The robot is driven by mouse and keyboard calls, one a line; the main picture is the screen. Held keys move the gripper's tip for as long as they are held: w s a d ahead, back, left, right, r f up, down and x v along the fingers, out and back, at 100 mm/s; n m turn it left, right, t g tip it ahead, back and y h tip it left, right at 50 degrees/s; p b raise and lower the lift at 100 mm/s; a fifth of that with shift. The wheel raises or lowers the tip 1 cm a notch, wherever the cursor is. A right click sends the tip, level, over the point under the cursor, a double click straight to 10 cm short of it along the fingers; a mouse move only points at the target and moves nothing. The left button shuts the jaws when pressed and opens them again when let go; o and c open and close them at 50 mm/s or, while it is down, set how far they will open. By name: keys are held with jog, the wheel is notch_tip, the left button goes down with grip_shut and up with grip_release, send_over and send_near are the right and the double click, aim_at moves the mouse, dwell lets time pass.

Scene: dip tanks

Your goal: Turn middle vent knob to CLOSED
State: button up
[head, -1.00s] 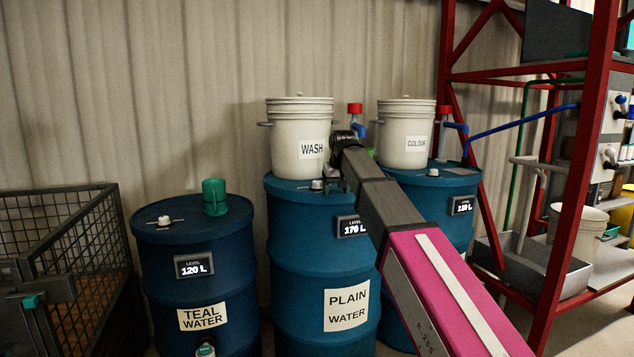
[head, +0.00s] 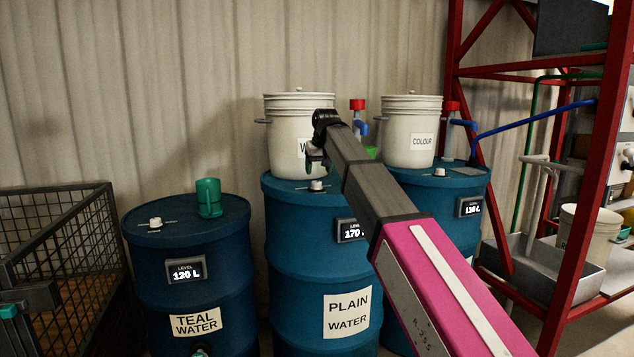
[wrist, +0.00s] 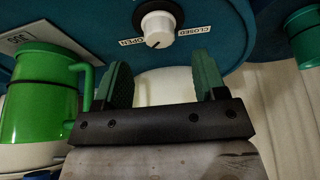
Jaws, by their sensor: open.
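The middle vent knob (head: 317,185) is a small white knob on top of the blue PLAIN WATER drum (head: 300,225). In the wrist view the knob (wrist: 157,27) sits between an OPEN label on the left and a CLOSED label on the right. Its dark mark points toward the lower left, nearer OPEN. My gripper (head: 314,158) is above the drum top, in front of the white WASH bucket (head: 284,135). In the wrist view my gripper (wrist: 163,70) is open, its two green fingers apart and short of the knob, with nothing gripped.
A green mug (wrist: 38,95) stands close left of my fingers in the wrist view. A green cup (head: 208,197) stands on the TEAL WATER drum (head: 235,285).

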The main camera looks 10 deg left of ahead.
aim_at(317, 182)
jog(key=x, duration=0.5)
jog(key=shift+w+a+f, duration=0.1)
jog(key=shift+w+f, duration=0.05)
jog(key=shift+f, duration=0.25)
jog(key=c, duration=0.9)
